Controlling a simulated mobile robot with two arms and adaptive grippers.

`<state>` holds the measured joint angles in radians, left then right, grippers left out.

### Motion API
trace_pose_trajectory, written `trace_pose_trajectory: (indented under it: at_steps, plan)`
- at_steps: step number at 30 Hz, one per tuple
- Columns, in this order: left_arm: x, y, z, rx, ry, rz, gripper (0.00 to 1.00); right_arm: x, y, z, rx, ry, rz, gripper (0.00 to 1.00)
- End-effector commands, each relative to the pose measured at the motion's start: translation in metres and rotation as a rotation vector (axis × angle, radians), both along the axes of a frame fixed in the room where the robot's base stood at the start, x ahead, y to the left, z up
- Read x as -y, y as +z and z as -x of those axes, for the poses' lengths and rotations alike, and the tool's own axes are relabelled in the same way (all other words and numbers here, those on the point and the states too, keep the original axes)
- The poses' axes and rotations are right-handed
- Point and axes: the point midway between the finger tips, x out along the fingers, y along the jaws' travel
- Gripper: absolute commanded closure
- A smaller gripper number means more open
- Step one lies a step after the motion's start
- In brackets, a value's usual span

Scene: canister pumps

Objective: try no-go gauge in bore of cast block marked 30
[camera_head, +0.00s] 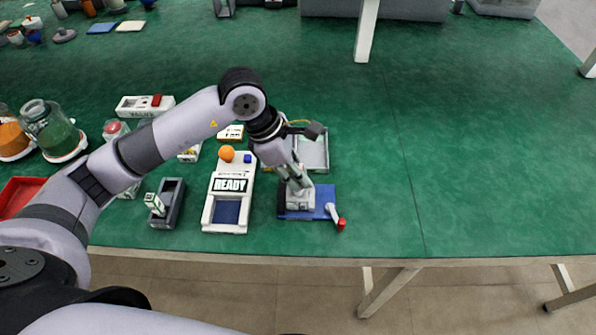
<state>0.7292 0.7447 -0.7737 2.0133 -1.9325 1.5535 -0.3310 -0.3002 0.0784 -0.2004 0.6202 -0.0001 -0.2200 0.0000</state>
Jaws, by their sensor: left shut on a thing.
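My left gripper (297,184) points down over a blue fixture (322,198) near the table's front edge. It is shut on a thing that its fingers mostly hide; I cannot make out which. A pale grey block (300,203) shows on the fixture right under the fingers. Its mark and bore cannot be read, and I cannot tell whether anything is in the bore. A lever with a red knob (342,224) sticks out at the fixture's right. A dark grey holder (173,207) at the left has a small white labelled piece (154,204) leaning in it. My right gripper is not in view.
A white device with a READY display (230,186) stands left of the fixture. A grey tray (314,150) lies behind. Jars (50,128) and a red tray (20,193) are at the left. The green table (460,160) is clear to the right.

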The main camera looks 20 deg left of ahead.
Motion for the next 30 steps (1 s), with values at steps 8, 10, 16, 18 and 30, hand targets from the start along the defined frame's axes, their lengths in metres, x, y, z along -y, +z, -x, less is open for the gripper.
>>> trace_pose_trajectory:
  at_steps: [8, 10, 16, 18, 30]
  plan:
    - [0.0, 0.0002, 0.0, 0.0, 0.0, 0.0, 1.0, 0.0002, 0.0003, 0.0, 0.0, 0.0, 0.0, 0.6]
    - [0.0, 0.0002, 0.0, 0.0, 0.0, 0.0, 1.0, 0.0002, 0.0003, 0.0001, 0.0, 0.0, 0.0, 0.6]
    - [0.0001, 0.0023, -0.0002, 0.001, 0.0, 0.0, 1.0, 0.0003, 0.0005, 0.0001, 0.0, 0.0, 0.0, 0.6]
    - [0.0, 0.0043, -0.0002, 0.001, -0.001, 0.0, 1.0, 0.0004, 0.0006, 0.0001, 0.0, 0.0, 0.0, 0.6]
    - [0.0, 0.0083, -0.0001, 0.0, 0.0, 0.0, 1.0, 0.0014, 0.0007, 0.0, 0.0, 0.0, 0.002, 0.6]
